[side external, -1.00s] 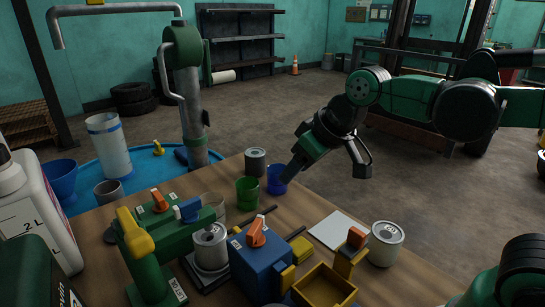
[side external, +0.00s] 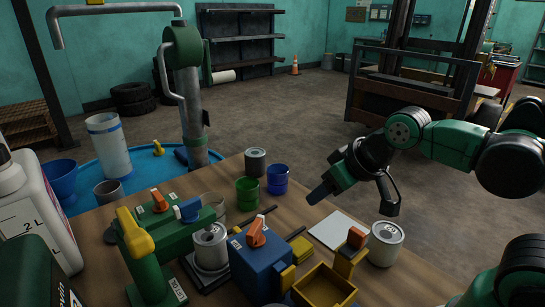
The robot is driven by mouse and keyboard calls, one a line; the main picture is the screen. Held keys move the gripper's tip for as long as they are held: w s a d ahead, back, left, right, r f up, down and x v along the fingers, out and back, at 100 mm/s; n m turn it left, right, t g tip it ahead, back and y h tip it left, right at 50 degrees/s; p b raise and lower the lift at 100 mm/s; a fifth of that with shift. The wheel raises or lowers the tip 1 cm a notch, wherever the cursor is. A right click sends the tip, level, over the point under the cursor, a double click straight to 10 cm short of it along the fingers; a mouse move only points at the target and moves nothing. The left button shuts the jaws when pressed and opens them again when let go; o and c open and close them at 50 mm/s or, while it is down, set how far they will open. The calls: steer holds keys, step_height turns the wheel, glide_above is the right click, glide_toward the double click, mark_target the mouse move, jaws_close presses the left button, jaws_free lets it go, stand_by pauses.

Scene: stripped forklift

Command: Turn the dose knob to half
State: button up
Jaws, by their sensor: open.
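No readable label shows which knob is the dose knob. One orange knob (side external: 256,232) stands on top of a blue box (side external: 258,268) at the table's front middle. Another orange knob (side external: 159,200) and a blue knob (side external: 188,209) sit on the green dispenser (side external: 150,258) to the left. My gripper (side external: 356,201) is in the air above the table's right side, up and to the right of the blue box. Its two fingers are wide apart with nothing between them. It is clear of all the knobs.
A green cup (side external: 248,194) and a blue cup (side external: 277,180) stand behind the blue box. A can (side external: 385,243), a white sheet (side external: 339,230) and an open yellow box (side external: 325,288) lie to the right. Another can (side external: 210,247) stands beneath the dispenser.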

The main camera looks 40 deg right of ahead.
steer(key=w+a+r, duration=0.4)
steer(key=w+r, duration=0.1)
steer(key=w, duration=0.1)
steer(key=g, duration=0.2)
glide_above(157, 194)
steer(key=s, duration=0.3)
steer(key=shift+w+d+f, duration=0.1)
steer(key=shift+d+f, duration=0.05)
steer(key=shift+f, duration=0.35)
steer(key=shift+w+d+f, duration=0.1)
steer(key=shift+f, duration=0.35)
steer(key=shift+a+f, duration=0.25)
steer(key=shift+g, duration=0.3)
steer(key=shift+x, duration=2.75)
steer(key=shift+r, duration=0.1)
jaws_close()
